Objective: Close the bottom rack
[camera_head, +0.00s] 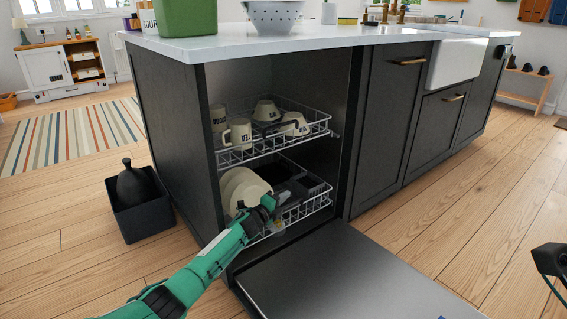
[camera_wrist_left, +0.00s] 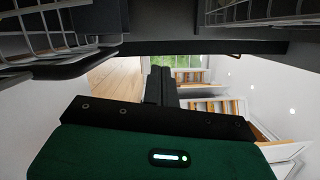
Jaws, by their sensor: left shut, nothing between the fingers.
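The bottom rack (camera_head: 308,207) is a white wire basket low in the open dishwasher, holding plates and a dark container. It appears mostly within the cabinet opening, its front edge near the opening. My left gripper (camera_head: 268,204) reaches in from the lower left to the rack's front, beside the plates. In the left wrist view my black fingers (camera_wrist_left: 160,86) are together with nothing between them. White rack wires (camera_wrist_left: 45,30) show there at the upper left, and more at the upper right. I cannot tell whether the fingers touch the rack.
The top rack (camera_head: 318,127) holds mugs and bowls just above. The dishwasher door (camera_head: 350,280) lies folded down in front. A dark bin (camera_head: 140,215) stands on the floor at left. Open wood floor (camera_head: 460,215) lies to the right.

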